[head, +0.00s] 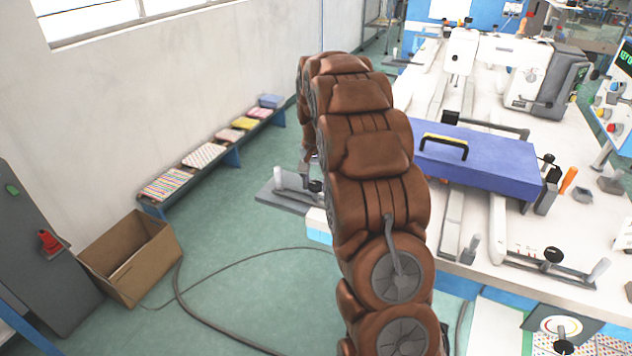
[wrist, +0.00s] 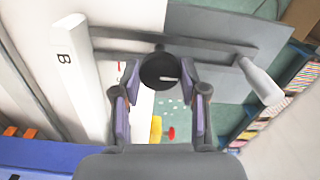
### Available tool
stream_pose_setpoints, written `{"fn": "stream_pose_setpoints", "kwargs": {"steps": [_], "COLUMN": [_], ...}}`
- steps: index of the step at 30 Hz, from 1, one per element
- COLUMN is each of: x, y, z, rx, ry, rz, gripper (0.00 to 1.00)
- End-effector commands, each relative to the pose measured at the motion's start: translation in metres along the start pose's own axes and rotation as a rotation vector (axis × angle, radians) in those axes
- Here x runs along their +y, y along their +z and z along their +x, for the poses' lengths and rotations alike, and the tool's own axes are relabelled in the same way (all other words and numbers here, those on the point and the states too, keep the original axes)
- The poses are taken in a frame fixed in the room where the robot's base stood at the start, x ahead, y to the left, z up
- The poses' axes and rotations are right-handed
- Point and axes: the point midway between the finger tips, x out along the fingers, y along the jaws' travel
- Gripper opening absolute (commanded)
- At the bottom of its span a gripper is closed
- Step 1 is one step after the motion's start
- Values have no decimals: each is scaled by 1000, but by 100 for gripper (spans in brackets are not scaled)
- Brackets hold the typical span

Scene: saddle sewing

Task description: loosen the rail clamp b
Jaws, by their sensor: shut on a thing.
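In the wrist view, the rail clamp b has a round black knob (wrist: 160,71) on a grey bar (wrist: 125,40), beside a white rail marked B (wrist: 72,65). A pale grey handle (wrist: 260,82) stands at the bar's right end. My gripper (wrist: 162,80) has its two fingers on either side of the knob and is shut on it. In the head view, the clamp's pale handle (head: 279,180) and dark knob (head: 316,186) show at the table's left edge. My brown arm hides most of the gripper and clamp there.
A blue case (head: 480,160) with a black and yellow handle lies on the white table. A similar clamp with a black knob (head: 553,255) is at the front right. A sewing machine (head: 545,75) stands behind. A cardboard box (head: 130,258) and low bench (head: 232,157) are at left.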

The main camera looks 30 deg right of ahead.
Motion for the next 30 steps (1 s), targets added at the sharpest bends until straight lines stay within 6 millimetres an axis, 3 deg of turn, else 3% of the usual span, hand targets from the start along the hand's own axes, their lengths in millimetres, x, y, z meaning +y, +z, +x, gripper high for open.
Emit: {"fn": "stream_pose_setpoints", "kwargs": {"steps": [11, 30], "x": [-1, -2], "y": [-1, -1], "z": [2, 0], "rx": [2, 1], "ry": [-1, -1], "rz": [-171, -770], "gripper": [8, 8]}}
